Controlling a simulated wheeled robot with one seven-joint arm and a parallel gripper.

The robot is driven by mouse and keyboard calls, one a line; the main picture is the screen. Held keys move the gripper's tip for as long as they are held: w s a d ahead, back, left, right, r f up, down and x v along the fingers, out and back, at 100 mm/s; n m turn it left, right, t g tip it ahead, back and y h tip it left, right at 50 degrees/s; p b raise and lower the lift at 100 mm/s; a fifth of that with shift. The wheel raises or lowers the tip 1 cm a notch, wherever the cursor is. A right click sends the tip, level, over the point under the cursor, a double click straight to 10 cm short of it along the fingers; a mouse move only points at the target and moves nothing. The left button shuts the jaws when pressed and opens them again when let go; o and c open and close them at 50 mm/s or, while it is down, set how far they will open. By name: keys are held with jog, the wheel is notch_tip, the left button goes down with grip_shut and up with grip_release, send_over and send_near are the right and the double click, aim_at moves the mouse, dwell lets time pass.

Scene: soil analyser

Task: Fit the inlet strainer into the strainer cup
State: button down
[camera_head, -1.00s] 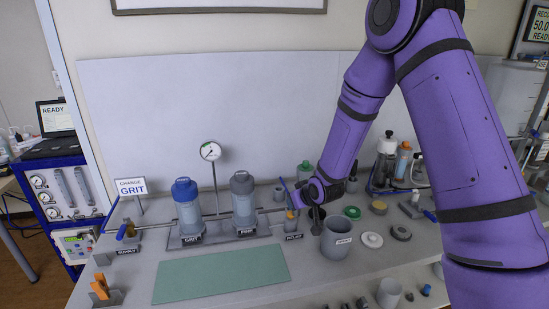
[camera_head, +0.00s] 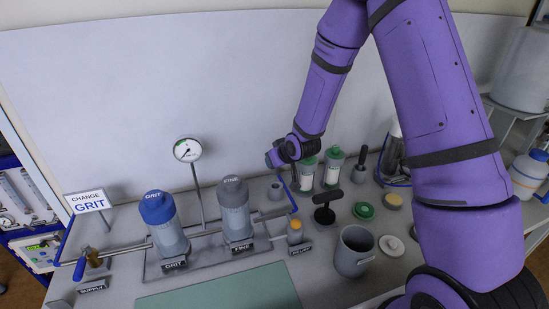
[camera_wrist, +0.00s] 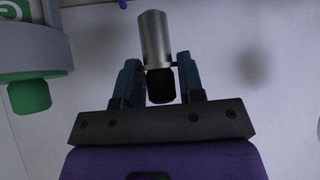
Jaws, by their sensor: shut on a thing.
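My gripper (camera_wrist: 158,78) is shut on a silver cylinder (camera_wrist: 154,36) with a black end (camera_wrist: 160,86), which appears to be the inlet strainer. The black end lies between the fingers and the silver part points away from my wrist. In the head view my wrist hangs above the back of the bench, right of the FINE housing (camera_head: 235,212). A small grey cup (camera_head: 276,191) stands below my wrist. I cannot tell whether it is the strainer cup.
The GRIT housing (camera_head: 165,225), gauge (camera_head: 187,150) and blue-handled pipework stand left. Green-capped cartridges (camera_head: 333,168), a black stand (camera_head: 324,205), a grey pot (camera_head: 355,251) and a green ring (camera_head: 364,211) stand right. The green mat (camera_head: 220,290) in front is clear.

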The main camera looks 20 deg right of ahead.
aim_at(276, 174)
jog(key=shift+f, duration=0.1)
jog(key=shift+f, duration=2)
jog(key=shift+f, duration=1.9)
jog(key=c, duration=1.1)
grip_release()
jog(key=shift+o, duration=0.2)
jog(key=shift+r, duration=0.15)
jog(key=shift+r, duration=0.55)
